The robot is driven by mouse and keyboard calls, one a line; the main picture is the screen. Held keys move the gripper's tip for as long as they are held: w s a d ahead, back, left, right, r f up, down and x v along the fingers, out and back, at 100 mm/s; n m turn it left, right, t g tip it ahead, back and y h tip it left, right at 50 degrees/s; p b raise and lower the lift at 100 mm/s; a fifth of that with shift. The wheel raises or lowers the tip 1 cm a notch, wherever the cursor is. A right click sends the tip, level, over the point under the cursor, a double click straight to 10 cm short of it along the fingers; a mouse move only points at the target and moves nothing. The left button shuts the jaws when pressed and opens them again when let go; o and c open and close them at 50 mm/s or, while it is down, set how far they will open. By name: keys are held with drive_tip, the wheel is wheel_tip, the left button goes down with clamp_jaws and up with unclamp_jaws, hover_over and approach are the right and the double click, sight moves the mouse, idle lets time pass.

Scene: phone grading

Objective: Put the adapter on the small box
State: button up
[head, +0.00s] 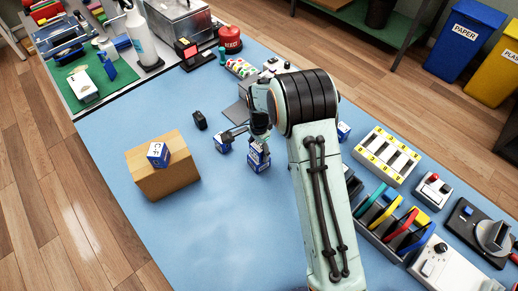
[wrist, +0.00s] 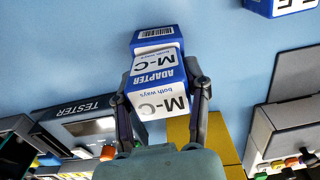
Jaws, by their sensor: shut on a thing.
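A small brown cardboard box (head: 165,180) stands on the blue mat at the left in the head view. A blue-and-white carton (head: 158,154) sits on top of it. My gripper (head: 248,136) is to the right of the cardboard box. In the wrist view my gripper (wrist: 160,95) is shut on a blue-and-white adapter carton (wrist: 160,103) marked "M-C ADAPTER both ways". Another blue-and-white carton with a barcode (wrist: 157,34) shows just beyond it. In the head view blue-and-white cartons (head: 258,160) show under my gripper, one above another; I cannot tell if they touch.
Another blue-and-white carton (head: 222,145) and a small black object (head: 200,120) stand between my gripper and the cardboard box. The mat's front is clear.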

drive_tip(key=o, duration=1)
drive_tip(key=shift+f, duration=0.1)
drive_tip(key=shift+o, duration=0.2)
